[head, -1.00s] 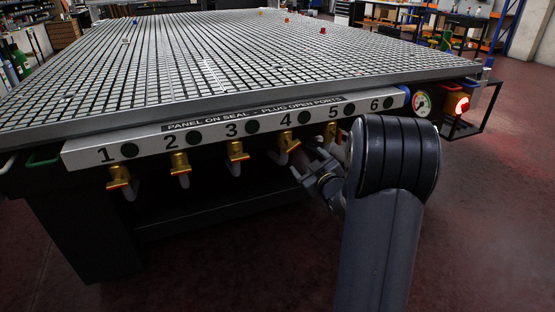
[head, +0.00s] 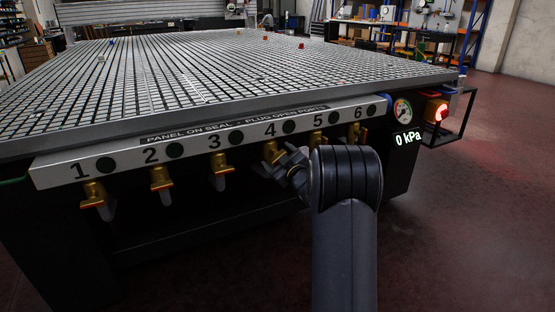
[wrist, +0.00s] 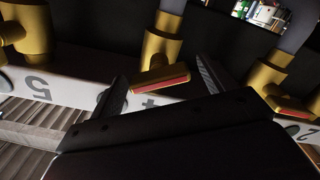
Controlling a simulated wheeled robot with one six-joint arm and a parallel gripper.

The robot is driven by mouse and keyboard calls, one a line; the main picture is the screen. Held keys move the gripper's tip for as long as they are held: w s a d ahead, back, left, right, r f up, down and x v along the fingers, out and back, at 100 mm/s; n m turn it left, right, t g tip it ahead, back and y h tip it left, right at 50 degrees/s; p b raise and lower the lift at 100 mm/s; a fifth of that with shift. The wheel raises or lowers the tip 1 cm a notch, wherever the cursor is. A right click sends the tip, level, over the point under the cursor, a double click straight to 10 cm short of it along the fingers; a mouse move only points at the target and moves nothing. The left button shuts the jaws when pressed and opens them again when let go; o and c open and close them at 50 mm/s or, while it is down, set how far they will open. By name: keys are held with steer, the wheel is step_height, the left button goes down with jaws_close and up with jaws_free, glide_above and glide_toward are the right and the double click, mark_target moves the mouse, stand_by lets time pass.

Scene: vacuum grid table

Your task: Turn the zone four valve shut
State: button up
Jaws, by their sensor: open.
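The zone four valve is brass (head: 270,152), under the number 4 on the table's front panel. In the head view my gripper (head: 286,164) is at this valve and hides its lower part. In the wrist view, which is upside down, the valve (wrist: 163,45) has a handle with a red stripe (wrist: 160,83), lying roughly crosswise to the body. My gripper (wrist: 163,86) is open there, one finger on each side of the handle. I cannot tell whether a finger touches it.
Valve three (head: 221,167) and valve five (head: 317,138) hang close on either side. The gridded table top (head: 220,80) overhangs above. A gauge (head: 403,110) stands at the right, with a 0 kPa readout (head: 408,138) and a lit red lamp (head: 438,111).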

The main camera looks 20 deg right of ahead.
steer(key=shift+w, duration=0.4)
steer(key=c, duration=1)
steer(key=shift+r+m+p, duration=0.1)
steer(key=shift+m+p, duration=0.2)
steer(key=shift+p, duration=0.1)
steer(key=shift+r+m+p, duration=0.1)
steer(key=shift+m+p, duration=0.7)
steer(key=shift+p, duration=0.25)
steer(key=shift+d+m+p, duration=0.1)
steer(key=shift+m+p, duration=1.55)
steer(key=shift+m, duration=0.35)
steer(key=shift+f, duration=0.2)
